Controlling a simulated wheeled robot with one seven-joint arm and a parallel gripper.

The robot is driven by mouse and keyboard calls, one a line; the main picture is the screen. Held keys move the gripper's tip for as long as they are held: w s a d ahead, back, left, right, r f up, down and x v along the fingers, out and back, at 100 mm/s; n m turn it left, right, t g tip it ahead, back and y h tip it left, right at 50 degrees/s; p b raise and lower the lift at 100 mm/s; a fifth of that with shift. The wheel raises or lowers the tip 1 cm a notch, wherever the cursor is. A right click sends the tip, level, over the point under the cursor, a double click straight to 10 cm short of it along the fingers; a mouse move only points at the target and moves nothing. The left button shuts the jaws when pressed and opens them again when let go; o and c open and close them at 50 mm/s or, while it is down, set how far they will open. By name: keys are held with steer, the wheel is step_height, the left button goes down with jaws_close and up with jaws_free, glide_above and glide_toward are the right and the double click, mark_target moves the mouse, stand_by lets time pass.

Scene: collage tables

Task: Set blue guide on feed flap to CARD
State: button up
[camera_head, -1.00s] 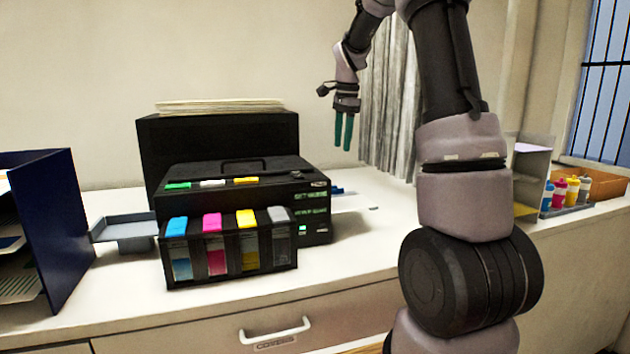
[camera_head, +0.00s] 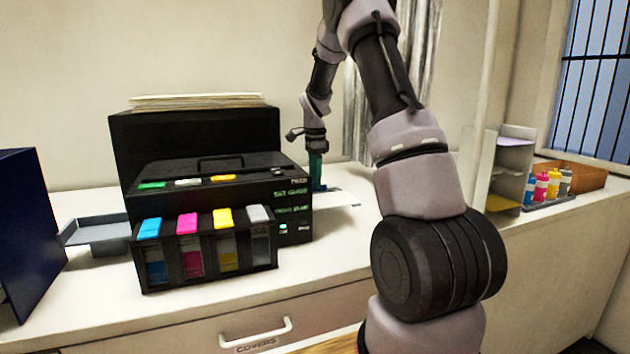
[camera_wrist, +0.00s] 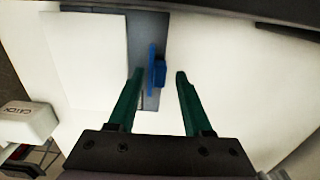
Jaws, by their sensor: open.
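The blue guide (camera_wrist: 158,70) shows in the wrist view as a blue upright plate with a small block. It stands on a grey strip, the feed flap (camera_wrist: 151,27), with a pale sheet to its left. My gripper (camera_wrist: 159,73) is open and empty, its two green fingers reaching down toward the guide, which shows between and just beyond their tips. I cannot tell whether they touch it. In the head view my gripper (camera_head: 317,182) is low at the right side of the black printer (camera_head: 215,185). The guide is mostly hidden there, and the CARD mark cannot be read.
A block of colour cartridges (camera_head: 206,250) stands in front of the printer. A grey tray (camera_head: 95,230) juts out at its left, beside a dark blue holder (camera_head: 18,230). Coloured bottles (camera_head: 548,185) and a grey shelf unit (camera_head: 510,165) stand at the right. The counter between is mostly clear.

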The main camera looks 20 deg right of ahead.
steer(key=shift+f, duration=0.4)
jaws_close()
steer(key=shift+r, duration=0.1)
steer(key=shift+w+r, duration=0.1)
steer(key=shift+r, duration=0.05)
stand_by(0.9)
